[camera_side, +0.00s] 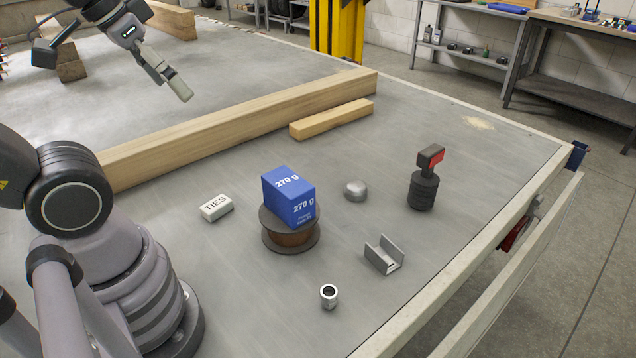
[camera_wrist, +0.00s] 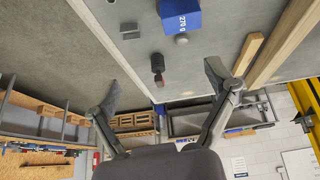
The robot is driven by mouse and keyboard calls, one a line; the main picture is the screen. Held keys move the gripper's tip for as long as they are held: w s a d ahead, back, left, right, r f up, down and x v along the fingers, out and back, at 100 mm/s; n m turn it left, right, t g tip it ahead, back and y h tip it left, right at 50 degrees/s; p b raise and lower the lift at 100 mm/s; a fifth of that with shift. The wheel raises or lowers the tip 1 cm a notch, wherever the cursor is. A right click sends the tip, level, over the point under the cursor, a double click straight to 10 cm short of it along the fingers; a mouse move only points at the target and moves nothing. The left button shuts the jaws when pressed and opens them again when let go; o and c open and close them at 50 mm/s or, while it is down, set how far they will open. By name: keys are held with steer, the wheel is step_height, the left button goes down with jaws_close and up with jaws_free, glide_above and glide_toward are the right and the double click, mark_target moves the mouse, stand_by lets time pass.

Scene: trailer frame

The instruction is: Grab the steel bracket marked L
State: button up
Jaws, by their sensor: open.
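A grey steel bracket (camera_side: 384,255), a U-shaped channel, lies on the grey table at the lower right in the side view. No L marking is legible on it. It also appears small near the top of the wrist view (camera_wrist: 129,31). My gripper (camera_side: 172,82) is high at the upper left in the side view, far from the bracket and above the table. In the wrist view my gripper (camera_wrist: 164,79) has its two fingers spread wide with nothing held between them.
A blue 270 g box (camera_side: 289,196) sits on a brown spool (camera_side: 291,238). Nearby are a TIES box (camera_side: 216,207), a grey dome (camera_side: 355,190), a dark ribbed stack with a red-black block (camera_side: 423,188) and a metal ring (camera_side: 328,296). A long wooden beam (camera_side: 240,128) crosses behind.

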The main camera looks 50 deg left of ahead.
steer(key=w+d+f+n+g+h, duration=0.3)
steer(key=w+d+f+n, duration=0.25)
steer(key=w, duration=0.45)
steer(key=n+g+h, duration=0.5)
steer(key=n+h, duration=0.4)
glide_above(385, 247)
steer(key=s+a, duration=0.3)
steer(key=s, duration=0.2)
step_height(385, 247, down, 18)
steer(key=w+f+h, duration=0.1)
steer(key=f+h, duration=0.1)
steer(key=f, duration=0.3)
steer(key=w+a+f+n+h, duration=0.1)
steer(key=f, duration=0.4)
steer(key=w+a+f+n+h, duration=0.1)
steer(key=f+h, duration=0.1)
steer(key=f, duration=0.3)
steer(key=shift+w+f+h, duration=0.25)
steer(key=shift+f+h, duration=0.05)
steer(key=shift+f, duration=0.05)
steer(key=d, duration=0.6)
steer(key=shift+s+d, duration=0.25)
steer(key=shift+s, duration=0.15)
steer(key=c, duration=1.3)
